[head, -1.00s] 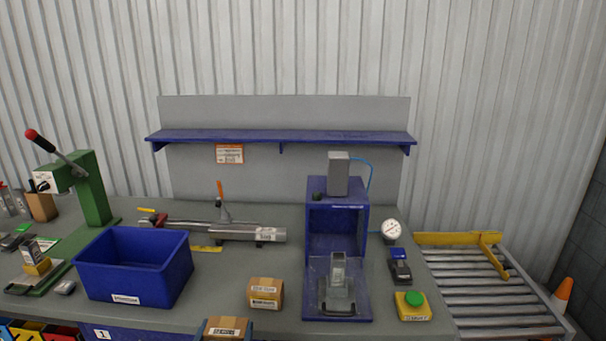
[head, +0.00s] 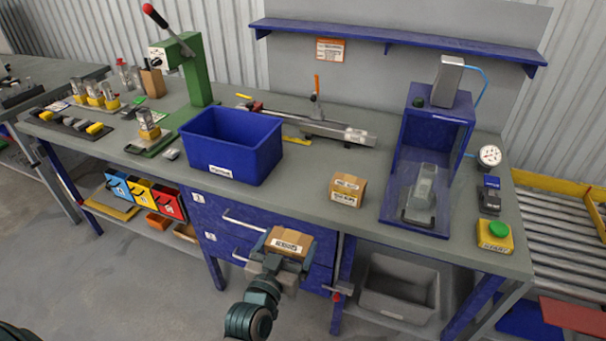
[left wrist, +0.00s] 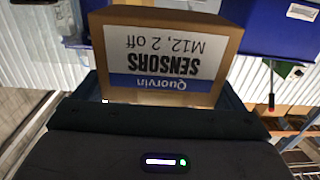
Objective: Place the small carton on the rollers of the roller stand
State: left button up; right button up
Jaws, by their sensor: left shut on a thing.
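A small brown carton (head: 291,240) with a printed label is held in my left gripper (head: 283,252), in front of the bench drawers in the head view. In the left wrist view the carton (left wrist: 165,55) fills the top middle; its label reads "Quorvin SENSORS M12, 2 off", upside down. The gripper is shut on its near part. The roller stand (head: 545,228), with metal rollers and a yellow rail (head: 548,183), is at the right edge of the head view, past the bench's right end. Only part of it shows. My right gripper is not in view.
A second carton (head: 347,190) stands on the bench (head: 300,190). A blue bin (head: 232,150), a blue press fixture (head: 437,150), a yellow box with a green button (head: 494,236) and a dial gauge (head: 489,156) also stand there. A red panel (head: 572,316) shows at lower right.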

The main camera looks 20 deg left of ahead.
pick_arm(q)
jog(key=w+p, duration=0.4)
jog(key=w, duration=1.5)
jog(key=shift+r, duration=0.25)
jog(key=shift+d, duration=0.1)
